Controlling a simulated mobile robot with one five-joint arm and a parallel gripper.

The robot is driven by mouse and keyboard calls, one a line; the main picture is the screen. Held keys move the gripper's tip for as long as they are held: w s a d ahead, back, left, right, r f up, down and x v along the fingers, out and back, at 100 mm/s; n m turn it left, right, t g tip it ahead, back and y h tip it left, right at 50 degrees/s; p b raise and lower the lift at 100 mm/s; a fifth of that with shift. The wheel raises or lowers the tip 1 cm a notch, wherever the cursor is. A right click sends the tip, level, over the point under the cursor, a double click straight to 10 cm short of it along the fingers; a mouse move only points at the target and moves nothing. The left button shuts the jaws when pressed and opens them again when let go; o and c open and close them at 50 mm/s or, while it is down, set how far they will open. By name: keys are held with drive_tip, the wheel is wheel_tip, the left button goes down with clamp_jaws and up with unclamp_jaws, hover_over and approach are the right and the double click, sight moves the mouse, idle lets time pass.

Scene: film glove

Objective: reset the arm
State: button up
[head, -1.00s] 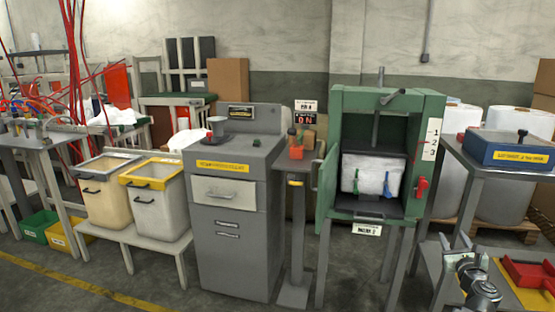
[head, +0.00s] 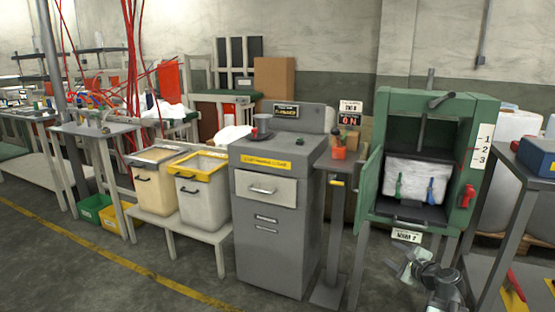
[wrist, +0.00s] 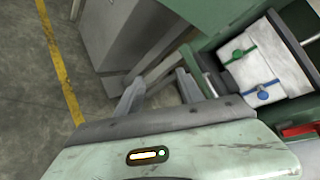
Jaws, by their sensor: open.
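My gripper (head: 400,262) shows at the lower right of the head view, in front of the green press's legs. In the wrist view its two grey fingers (wrist: 158,92) stand apart, with nothing visible between them. The pale green gripper body fills the bottom of that view. My gripper is open and looks empty. The green press (head: 482,150) stands open behind it, with a white bale (head: 416,181) inside. The bale, with green and blue ties, also shows at the upper right of the wrist view (wrist: 266,68).
Two bins (head: 204,200) sit on a low bench. A metal table with a blue box (head: 540,157) is at the right. The front left floor is clear.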

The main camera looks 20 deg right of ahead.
drive_tip(key=w+a+f+n+g+y, duration=0.2)
drive_tip(key=a+f+n, duration=0.15)
drive_tip(key=a, duration=0.35)
drive_tip(key=w+a+f+n+g+y, duration=0.15)
drive_tip(key=a+n, duration=0.25)
drive_tip(key=a, duration=0.4)
drive_tip(key=s+a+f+n+g+h, duration=0.1)
drive_tip(key=s+a+f+n+g, duration=0.25)
drive_tip(key=a+n, duration=0.4)
drive_tip(key=s+a+f+n+g+h, duration=0.15)
drive_tip(key=a+f+n+g, duration=0.25)
drive_tip(key=a, duration=0.6)
drive_tip(key=s+a+f+n+g, duration=0.3)
drive_tip(key=a+n, duration=0.3)
drive_tip(key=a, duration=0.3)
wheel_tip(320, 180, up, 37)
drive_tip(key=p, duration=3.7)
drive_tip(key=shift+d, duration=0.2)
